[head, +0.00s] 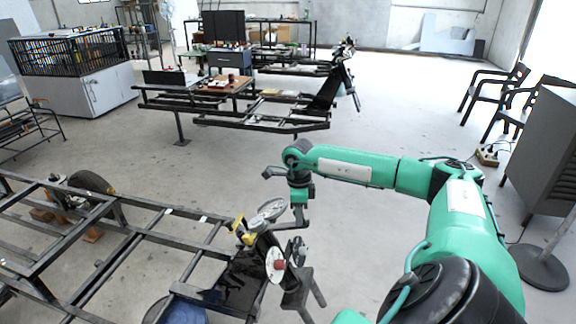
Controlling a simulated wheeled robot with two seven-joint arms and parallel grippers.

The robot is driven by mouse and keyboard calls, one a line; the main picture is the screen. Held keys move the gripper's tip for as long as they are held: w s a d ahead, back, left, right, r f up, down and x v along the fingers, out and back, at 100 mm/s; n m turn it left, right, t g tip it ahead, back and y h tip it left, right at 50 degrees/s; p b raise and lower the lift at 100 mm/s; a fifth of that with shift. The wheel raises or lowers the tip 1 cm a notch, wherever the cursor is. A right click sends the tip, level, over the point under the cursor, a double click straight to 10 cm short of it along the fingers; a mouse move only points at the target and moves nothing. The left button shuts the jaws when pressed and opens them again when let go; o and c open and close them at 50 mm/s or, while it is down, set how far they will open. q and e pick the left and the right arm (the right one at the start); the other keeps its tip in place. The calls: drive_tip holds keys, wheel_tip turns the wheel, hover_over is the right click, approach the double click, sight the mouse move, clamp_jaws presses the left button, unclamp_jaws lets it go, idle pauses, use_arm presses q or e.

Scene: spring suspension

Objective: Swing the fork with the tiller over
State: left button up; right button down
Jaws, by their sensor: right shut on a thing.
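My right gripper (299,212) reaches down from the green right arm to the front end of the near vehicle frame. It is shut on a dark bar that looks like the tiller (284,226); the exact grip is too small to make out. The dark fork (301,286) stands below and just right of the gripper, at the frame's right end. Round grey and red-and-white parts and a yellow part (242,232) crowd around the tiller. My left gripper is not in view.
The near black tube frame (131,231) fills the lower left, with a wheel (92,183) on it. A second frame (262,123) stands farther back. A grey cabinet (545,150) and black chairs (494,88) stand at right. The middle floor is clear.

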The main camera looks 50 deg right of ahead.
drive_tip(key=shift+w+d, duration=0.1)
drive_tip(key=shift+d, duration=0.1)
idle(0.3)
drive_tip(key=c, duration=1.2)
unclamp_jaws()
drive_tip(key=shift+w+d+r+b, duration=0.2)
drive_tip(key=shift+r+b, duration=0.25)
drive_tip(key=shift+r, duration=1.85)
drive_tip(key=shift+w+d+r+b, duration=0.15)
drive_tip(key=shift+r+b, duration=0.25)
drive_tip(key=shift+r, duration=1.9)
drive_tip(key=shift+w+d+r+b, duration=0.15)
drive_tip(key=shift+r+b, duration=0.3)
drive_tip(key=shift+r, duration=1.85)
drive_tip(key=shift+a, duration=0.1)
